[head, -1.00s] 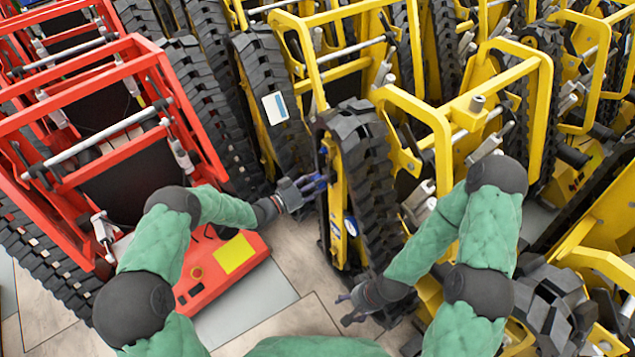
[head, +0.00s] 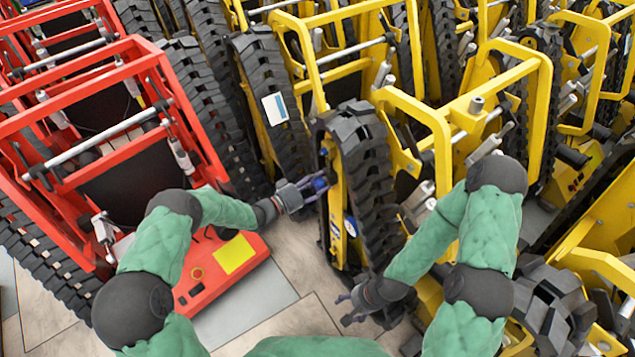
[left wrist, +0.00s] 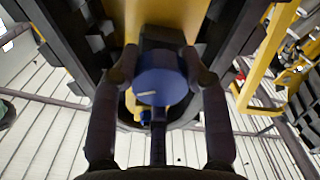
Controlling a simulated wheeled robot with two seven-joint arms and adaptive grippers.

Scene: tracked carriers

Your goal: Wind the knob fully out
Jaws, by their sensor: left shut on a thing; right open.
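The knob (head: 320,184) is blue and round, on the inner side of a yellow tracked carrier (head: 338,205). In the left wrist view the knob (left wrist: 161,84) faces the camera, with a short pale mark on its face. My left gripper (head: 312,188) is shut on it; in the left wrist view its two fingers (left wrist: 161,78) press on the knob from both sides. What joins the knob to the carrier is mostly hidden behind it. My right gripper (head: 350,308) is open and empty, low beside the carrier's track.
A red carrier (head: 215,275) with a yellow patch stands close on the left. More yellow carriers (head: 500,55) crowd the back and right. Clear floor (head: 290,325) lies between the red carrier and the near yellow one.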

